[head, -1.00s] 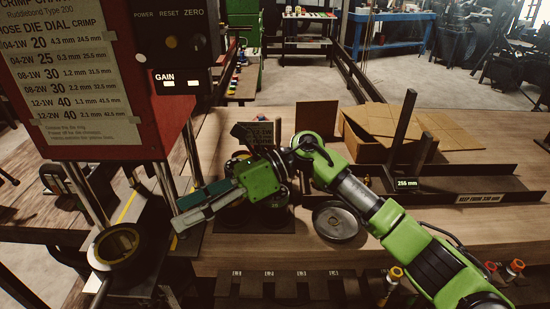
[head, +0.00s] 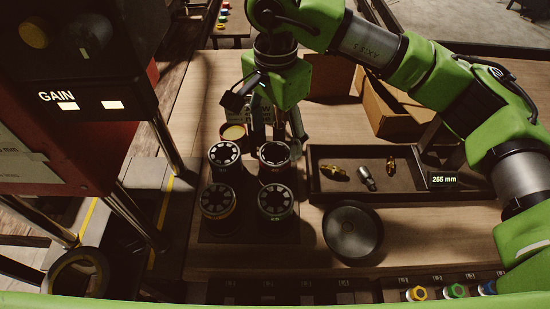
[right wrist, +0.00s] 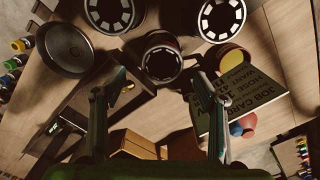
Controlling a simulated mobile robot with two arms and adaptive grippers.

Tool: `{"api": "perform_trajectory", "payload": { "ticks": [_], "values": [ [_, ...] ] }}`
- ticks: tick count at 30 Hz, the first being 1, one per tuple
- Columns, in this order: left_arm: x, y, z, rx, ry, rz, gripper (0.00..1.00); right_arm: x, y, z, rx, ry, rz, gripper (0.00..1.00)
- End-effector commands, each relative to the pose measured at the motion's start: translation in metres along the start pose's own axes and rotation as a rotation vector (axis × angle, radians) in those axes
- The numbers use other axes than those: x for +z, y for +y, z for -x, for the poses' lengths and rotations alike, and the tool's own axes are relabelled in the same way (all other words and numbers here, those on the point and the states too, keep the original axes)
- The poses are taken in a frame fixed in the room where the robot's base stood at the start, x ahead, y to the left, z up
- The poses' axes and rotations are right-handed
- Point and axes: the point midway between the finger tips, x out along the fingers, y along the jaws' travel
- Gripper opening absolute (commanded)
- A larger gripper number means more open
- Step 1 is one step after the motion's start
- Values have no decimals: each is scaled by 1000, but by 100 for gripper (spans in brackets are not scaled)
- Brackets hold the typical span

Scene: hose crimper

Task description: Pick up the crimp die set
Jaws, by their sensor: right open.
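Several round crimp die sets, dark cylinders with a ring of segments, stand on a dark mat (head: 247,226) on the bench. They are the far right one (head: 273,153), far left one (head: 224,154), near left one (head: 217,201) and near right one (head: 275,201). My right gripper (head: 278,134) points down just behind the far right die set, open and empty. In the right wrist view, one die set (right wrist: 162,58) lies ahead between the spread fingers (right wrist: 160,88), apart from them. I cannot tell the height gap. My left gripper is out of view.
A dark tray (head: 350,195) with brass and steel fittings lies right of the dies. A round metal dish (head: 353,232) is in front of it. The red crimper (head: 75,150) stands left. A job card (right wrist: 250,85) stands behind the dies, with a cardboard box (head: 390,110) farther right.

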Motion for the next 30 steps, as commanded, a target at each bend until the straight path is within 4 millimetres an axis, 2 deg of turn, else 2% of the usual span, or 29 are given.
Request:
{"api": "perform_trajectory", "payload": {
  "ticks": [4, 9, 13, 16, 21, 29, 30],
  "values": [
    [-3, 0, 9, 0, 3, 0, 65, 0, 0, -22, 2, -4, -1, 66],
    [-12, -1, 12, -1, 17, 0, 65, 0, 0, -34, 1, -3, -1, 66],
    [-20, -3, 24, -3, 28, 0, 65, 0, 0, -45, 4, -5, -3, 66],
    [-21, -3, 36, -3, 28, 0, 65, -1, -1, -59, 4, -5, -2, 66],
    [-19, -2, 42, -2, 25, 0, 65, -1, -2, -81, 1, -4, -3, 66],
    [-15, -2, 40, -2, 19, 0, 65, -1, -3, -86, -1, -3, -2, 66],
    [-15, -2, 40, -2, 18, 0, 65, -1, -3, -86, -1, -3, -2, 58]
  ]
}}
